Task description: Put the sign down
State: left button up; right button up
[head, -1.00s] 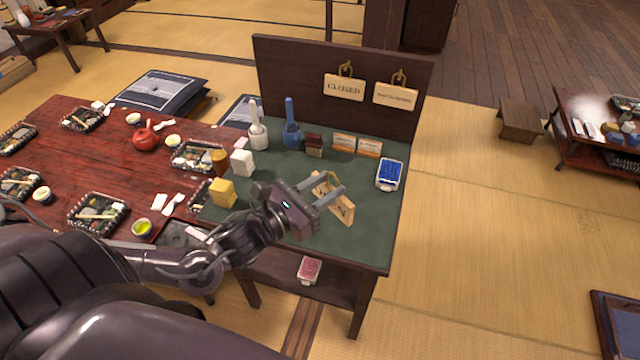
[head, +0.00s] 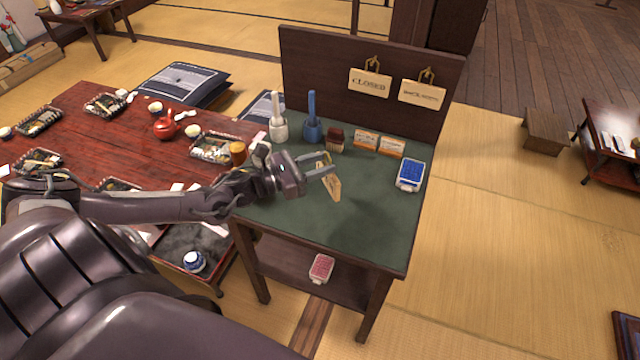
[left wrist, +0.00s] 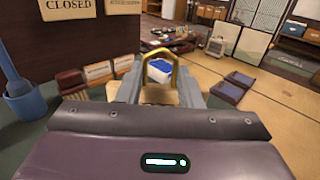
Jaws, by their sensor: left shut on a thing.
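My left gripper (head: 322,170) is shut on a small wooden sign (head: 332,188) with a gold loop handle. The sign hangs tilted from the jaws over the green-topped counter (head: 345,235); I cannot tell whether its lower edge touches the top. In the left wrist view, the gold handle (left wrist: 176,62) stands up between the fingers, and most of the sign is hidden. Two signs, a CLOSED sign (head: 369,83) and another wooden sign (head: 422,92), hang from the counter's dark back panel (head: 320,70). My right gripper is out of view.
A blue-topped box (head: 410,175) stands at the counter's right edge. Two small card boxes (head: 379,143), a brown block (head: 335,140), a blue pestle-like tool (head: 312,125) and a white one (head: 278,125) line the back. The counter's front is clear. A red box (head: 321,268) sits on the lower shelf.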

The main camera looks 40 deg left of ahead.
aim_at(325, 183)
pick_arm(q)
jog(key=shift+f, duration=3.55)
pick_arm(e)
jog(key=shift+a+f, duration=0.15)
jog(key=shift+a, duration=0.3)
pick_arm(q)
jog(key=shift+f+b, duration=0.15)
jog(key=shift+b, duration=0.15)
jog(key=o, duration=1)
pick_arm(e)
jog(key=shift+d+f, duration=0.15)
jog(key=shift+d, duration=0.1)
